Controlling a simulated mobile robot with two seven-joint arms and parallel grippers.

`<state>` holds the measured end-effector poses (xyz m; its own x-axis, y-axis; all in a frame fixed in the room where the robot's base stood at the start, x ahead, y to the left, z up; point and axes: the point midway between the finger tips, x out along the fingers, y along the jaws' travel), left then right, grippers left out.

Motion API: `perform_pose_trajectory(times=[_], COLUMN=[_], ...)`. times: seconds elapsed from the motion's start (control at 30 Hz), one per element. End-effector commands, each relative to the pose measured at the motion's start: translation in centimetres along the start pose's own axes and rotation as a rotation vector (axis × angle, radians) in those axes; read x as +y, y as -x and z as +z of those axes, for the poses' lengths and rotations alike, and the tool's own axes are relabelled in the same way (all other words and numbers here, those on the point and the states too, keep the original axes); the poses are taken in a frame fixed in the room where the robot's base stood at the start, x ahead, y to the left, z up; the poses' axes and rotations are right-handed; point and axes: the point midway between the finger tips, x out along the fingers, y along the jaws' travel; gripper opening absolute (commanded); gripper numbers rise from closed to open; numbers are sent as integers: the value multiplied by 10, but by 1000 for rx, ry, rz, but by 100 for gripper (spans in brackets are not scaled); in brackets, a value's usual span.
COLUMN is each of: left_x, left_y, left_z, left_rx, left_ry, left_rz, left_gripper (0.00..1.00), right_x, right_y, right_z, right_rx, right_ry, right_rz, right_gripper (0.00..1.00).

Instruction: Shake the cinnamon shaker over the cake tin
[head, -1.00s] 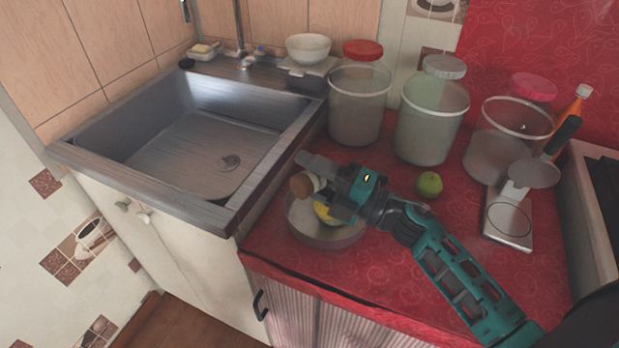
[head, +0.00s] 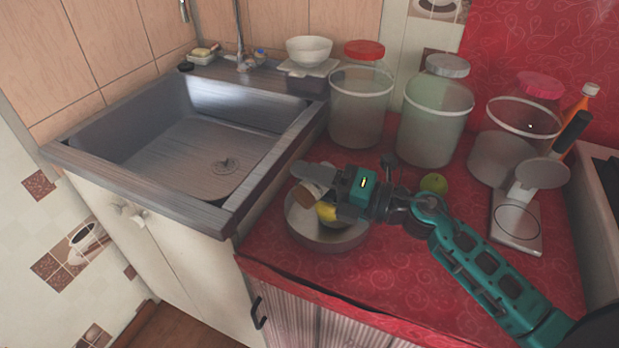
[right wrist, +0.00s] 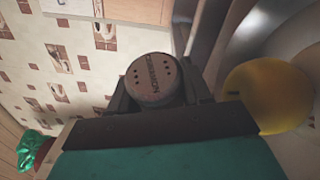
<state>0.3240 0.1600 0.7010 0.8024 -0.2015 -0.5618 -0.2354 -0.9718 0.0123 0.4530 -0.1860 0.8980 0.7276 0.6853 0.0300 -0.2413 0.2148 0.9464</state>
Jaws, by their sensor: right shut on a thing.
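The cake tin (head: 322,238) is a round grey metal pan on the red counter, right of the sink. A yellow fruit (head: 327,212) shows inside it, and it also appears at the right of the right wrist view (right wrist: 270,95). My right gripper (head: 318,184) is over the tin, shut on the cinnamon shaker (head: 303,195). The shaker is tilted, with its brown end toward the lower left. In the right wrist view its round brown cap (right wrist: 154,80) shows small holes and lettering, between the fingers. My left gripper is not in view.
A steel sink (head: 190,140) is at the left. Large clear jars with red (head: 362,100), grey (head: 436,115) and red (head: 520,125) lids stand behind. A white bowl (head: 309,50) is at the back.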

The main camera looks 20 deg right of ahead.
Motion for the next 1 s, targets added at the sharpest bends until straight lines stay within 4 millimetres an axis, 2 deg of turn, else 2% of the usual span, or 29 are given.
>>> perform_pose_trajectory(times=[0.13,0.2,0.4,0.8,1.0], left_x=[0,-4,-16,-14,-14], left_y=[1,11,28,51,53], left_z=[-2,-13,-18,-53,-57], left_rx=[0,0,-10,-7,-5], left_ry=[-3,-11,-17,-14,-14], left_rz=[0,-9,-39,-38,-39], left_gripper=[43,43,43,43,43], right_x=[-7,6,21,34,39], right_y=[1,1,2,4,5], right_z=[0,6,15,24,28], right_rx=[38,48,73,102,117], right_ry=[216,271,414,590,672], right_rz=[-87,-111,-171,-243,-277], right_gripper=[17,17,17,17,17])
